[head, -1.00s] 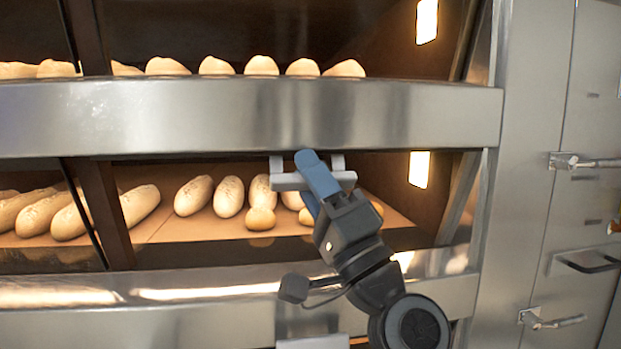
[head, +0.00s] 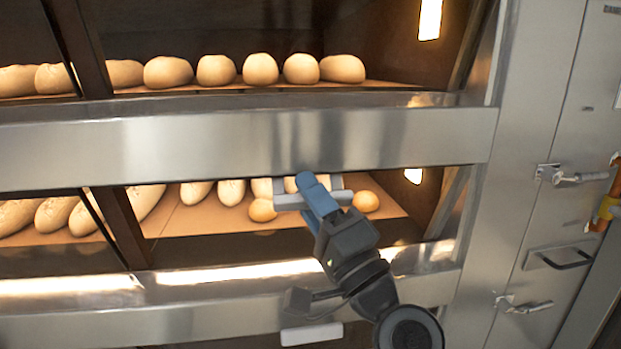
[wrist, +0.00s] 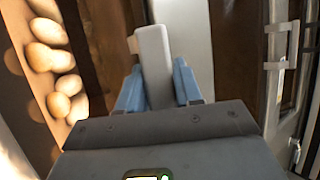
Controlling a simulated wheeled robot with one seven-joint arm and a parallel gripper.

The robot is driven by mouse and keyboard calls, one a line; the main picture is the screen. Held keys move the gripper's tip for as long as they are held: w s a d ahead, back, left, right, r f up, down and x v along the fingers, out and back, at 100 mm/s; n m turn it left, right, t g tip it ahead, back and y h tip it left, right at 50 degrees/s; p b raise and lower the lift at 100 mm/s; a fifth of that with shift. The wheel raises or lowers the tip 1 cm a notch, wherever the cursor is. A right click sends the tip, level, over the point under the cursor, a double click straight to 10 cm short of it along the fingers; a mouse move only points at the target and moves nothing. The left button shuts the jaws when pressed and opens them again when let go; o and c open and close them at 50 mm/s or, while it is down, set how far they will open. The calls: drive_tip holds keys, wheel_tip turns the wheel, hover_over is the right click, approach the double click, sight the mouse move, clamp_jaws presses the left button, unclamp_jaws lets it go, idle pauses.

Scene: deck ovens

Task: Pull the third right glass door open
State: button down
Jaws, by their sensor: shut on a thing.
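My gripper (head: 308,186) is shut on a pale grey bar handle (head: 343,196), just below a wide steel band of the oven front. In the wrist view the handle (wrist: 153,62) stands between the two blue fingers (wrist: 186,82). The handle is on the glass door (head: 200,246) of the right-hand deck opening, where bread shows through from inside. The glass itself is hard to make out, and I cannot tell whether the door stands ajar.
Loaves (head: 216,70) fill the lit deck above. Another pale handle (head: 311,334) sits below my gripper. To the right, a steel cabinet has latch handles (head: 572,176) and a dark pull handle (head: 560,257). An orange and yellow object (head: 606,205) shows at the right edge.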

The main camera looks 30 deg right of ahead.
idle(0.3)
drive_tip(key=c, duration=0.8)
unclamp_jaws()
drive_tip(key=shift+c, duration=0.2)
drive_tip(key=b+v, duration=0.4)
drive_tip(key=v, duration=0.4)
